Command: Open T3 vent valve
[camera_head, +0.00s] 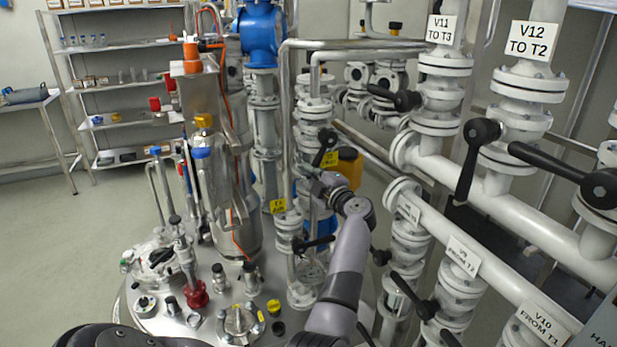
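Two small yellow tags hang on the vertical pipework: one (278,205) low by the tank's pipe, the other (329,159) higher, under a valve with a black lever (324,146). Their text is too small to read, so I cannot tell which marks the T3 vent valve. Another black lever (318,243) sits lower, left of my forearm.
Valves labelled V11 TO T3 (440,29) and V12 TO T2 (528,39) with long black levers crowd the right. A steel tank top (180,326) with fittings is at lower left. Shelves (110,82) stand behind; the left floor (40,240) is clear.

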